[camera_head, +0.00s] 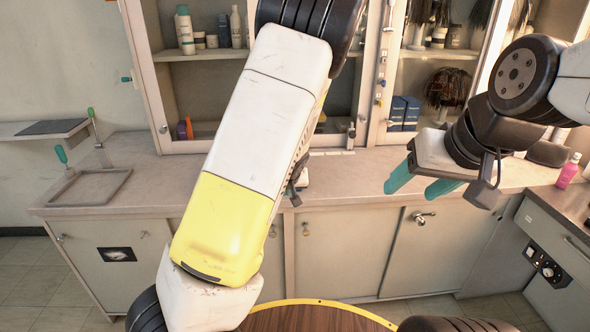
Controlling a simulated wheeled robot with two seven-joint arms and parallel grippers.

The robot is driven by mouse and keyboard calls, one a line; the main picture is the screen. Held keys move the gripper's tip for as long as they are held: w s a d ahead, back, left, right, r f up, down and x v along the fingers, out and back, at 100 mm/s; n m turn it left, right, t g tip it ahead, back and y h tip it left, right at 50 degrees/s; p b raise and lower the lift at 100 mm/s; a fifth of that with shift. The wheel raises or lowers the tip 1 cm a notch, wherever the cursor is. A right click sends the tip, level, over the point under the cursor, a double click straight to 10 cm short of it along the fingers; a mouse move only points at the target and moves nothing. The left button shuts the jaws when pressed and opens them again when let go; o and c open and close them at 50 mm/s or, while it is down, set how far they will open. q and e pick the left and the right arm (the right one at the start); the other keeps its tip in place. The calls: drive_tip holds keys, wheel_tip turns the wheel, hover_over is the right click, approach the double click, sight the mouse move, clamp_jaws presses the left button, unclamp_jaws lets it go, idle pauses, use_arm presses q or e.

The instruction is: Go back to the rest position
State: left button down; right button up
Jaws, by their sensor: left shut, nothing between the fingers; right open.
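My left arm (245,150), white and yellow with dark joints, stands large across the middle of the view. It hides most of my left gripper (297,182). Only a small dark part shows at the arm's right edge, and the fingers are hidden. Nothing held shows there. My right gripper (424,186) is at the right, in front of the cabinet. Its teal fingers are apart, with nothing between them, and point down to the left.
A counter (345,178) with doors below runs behind both arms. A tray (92,188) lies at its left end. Shelves (200,54) above hold bottles. A pink bottle (568,172) stands at the right. A round wooden top with a yellow rim (318,303) is at the bottom.

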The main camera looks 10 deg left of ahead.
use_arm(q)
drive_tip(key=s+a+r+m+h, duration=0.1)
drive_tip(key=s+r, duration=1.1)
drive_tip(key=s, duration=0.2)
drive_tip(key=s+a+r+m+g+h, duration=0.1)
drive_tip(key=s+r+h, duration=0.1)
drive_tip(key=s+r, duration=0.9)
drive_tip(key=s, duration=0.4)
drive_tip(key=shift+r+m+h, duration=0.3)
drive_tip(key=shift+r+m, duration=0.05)
drive_tip(key=shift+m, duration=0.05)
drive_tip(key=shift+w+a, duration=0.1)
